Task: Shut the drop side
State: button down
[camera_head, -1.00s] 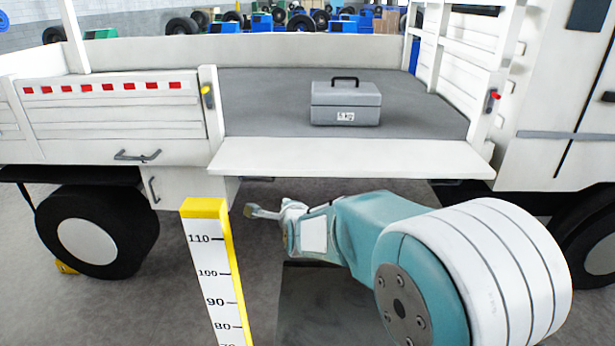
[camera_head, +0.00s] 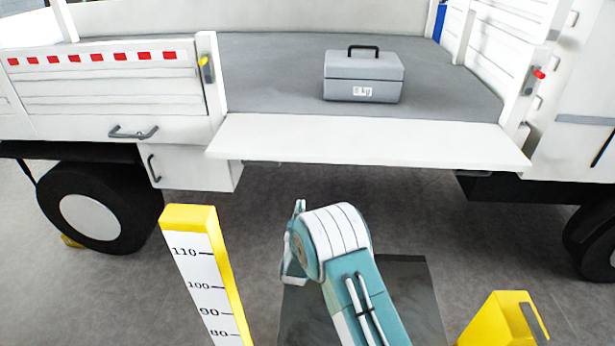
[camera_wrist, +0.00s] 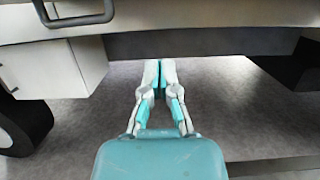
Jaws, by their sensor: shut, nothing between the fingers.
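The drop side (camera_head: 370,142) is a white panel lying folded down, about level, along the near edge of the grey truck bed. A left post carries a yellow-tipped latch (camera_head: 205,70), and a right post carries a red-tipped latch (camera_head: 535,75). My gripper (camera_wrist: 160,65) is shut and empty in the wrist view, pointing toward the dark space under the truck. In the head view, my arm is below the drop side, apart from it; the fingers are mostly hidden there.
A grey toolbox (camera_head: 363,75) stands on the bed behind the drop side. A yellow-topped measuring post (camera_head: 200,265) stands left of my arm, and a yellow object (camera_head: 500,320) is at lower right. A closed side panel (camera_head: 110,85) with a handle is at left.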

jog(key=w+r, duration=0.6)
jog(key=w, duration=0.3)
jog(key=shift+w+r, duration=0.15)
jog(key=shift+a, duration=0.1)
